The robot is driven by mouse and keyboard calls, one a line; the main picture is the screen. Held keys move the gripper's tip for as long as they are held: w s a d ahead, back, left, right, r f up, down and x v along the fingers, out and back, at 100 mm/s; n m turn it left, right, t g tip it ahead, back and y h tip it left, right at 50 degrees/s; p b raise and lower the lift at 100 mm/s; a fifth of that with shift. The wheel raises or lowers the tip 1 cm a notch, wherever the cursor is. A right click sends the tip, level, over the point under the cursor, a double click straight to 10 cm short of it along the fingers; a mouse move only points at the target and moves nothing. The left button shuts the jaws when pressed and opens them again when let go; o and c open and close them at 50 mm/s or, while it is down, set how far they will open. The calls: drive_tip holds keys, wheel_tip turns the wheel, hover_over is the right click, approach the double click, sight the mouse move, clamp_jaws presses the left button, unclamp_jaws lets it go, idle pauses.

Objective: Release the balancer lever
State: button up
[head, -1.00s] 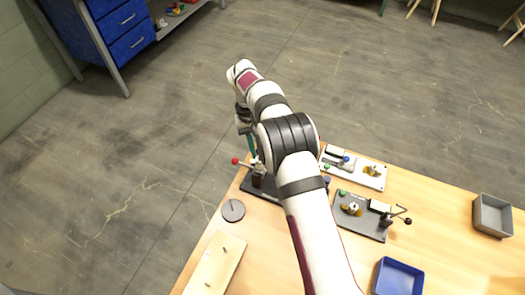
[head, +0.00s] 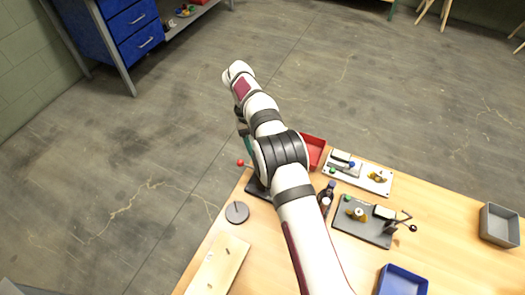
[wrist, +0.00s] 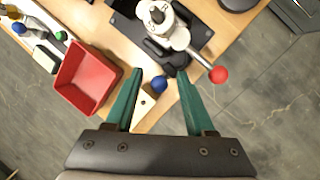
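A device with a dark base (head: 257,189) stands at the table's far left corner, mostly hidden by my arm in the head view. In the wrist view its dark base (wrist: 196,27) carries a pale metal clamp body (wrist: 168,22). A lever with a red ball (wrist: 218,74) sticks out from the clamp toward the lower right; the ball also shows in the head view (head: 240,162). My gripper (wrist: 160,76) is open and empty, its teal fingers apart. The red ball is outside the right finger, not between the fingers. No label shows which lever is the balancer's.
A blue knob (wrist: 159,83) on a small pale plate shows between the fingers. A red bin (wrist: 86,80) lies left of them. Another fixture with a black-ball lever (head: 412,228), dark bottles (head: 326,193), a blue tray (head: 401,281) and a grey bin (head: 499,225) share the table.

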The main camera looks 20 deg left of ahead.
drive_tip(key=shift+r, duration=0.1)
drive_tip(key=shift+r, duration=0.4)
drive_tip(key=r, duration=0.3)
drive_tip(key=shift+d+r, duration=0.2)
drive_tip(key=shift+r, duration=0.1)
drive_tip(key=w+d+r, duration=0.1)
drive_tip(key=d+r, duration=0.5)
drive_tip(key=d, duration=0.5)
drive_tip(key=shift+w+r, duration=0.2)
drive_tip(key=shift+r, duration=0.05)
drive_tip(key=shift+d, duration=0.1)
